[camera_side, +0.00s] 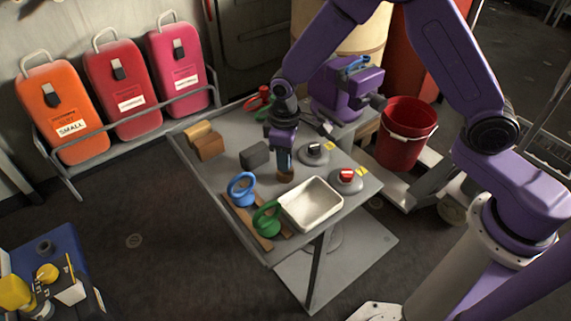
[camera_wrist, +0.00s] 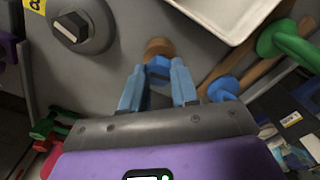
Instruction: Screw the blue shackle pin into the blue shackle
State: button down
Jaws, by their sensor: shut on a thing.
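The blue shackle (camera_side: 241,188) stands on a wooden strip at the front left of the table; part of it shows at the right in the wrist view (camera_wrist: 222,89). My gripper (camera_side: 284,164) points down over the middle of the table, behind the white tray and to the right of the blue shackle. In the wrist view its two light-blue fingers (camera_wrist: 157,88) are shut on a blue piece that looks like the head of the blue shackle pin (camera_wrist: 157,70). A round brown piece (camera_wrist: 158,47) is just beyond it; I cannot tell whether they touch. The pin's shaft is hidden.
A green shackle (camera_side: 267,218) stands beside the blue one. A white tray (camera_side: 311,203) lies to their right. Grey round bases with a black knob (camera_side: 315,148) and a red knob (camera_side: 347,174) stand at the right. A dark block (camera_side: 254,155) and brown blocks (camera_side: 208,146) are at the left.

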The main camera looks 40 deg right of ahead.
jog(key=shift+r, duration=0.15)
jog(key=shift+r, duration=1.35)
notch_tip(320, 180, up, 20)
jog(key=r, duration=0.1)
jog(key=w+d, duration=0.3)
jog(key=d, duration=0.9)
jog(key=w+d+f, duration=0.1)
jog(key=w+d, duration=0.3)
jog(key=d, duration=0.9)
jog(key=w+d, duration=0.3)
jog(key=d, duration=0.9)
jog(key=shift+f, duration=2.4)
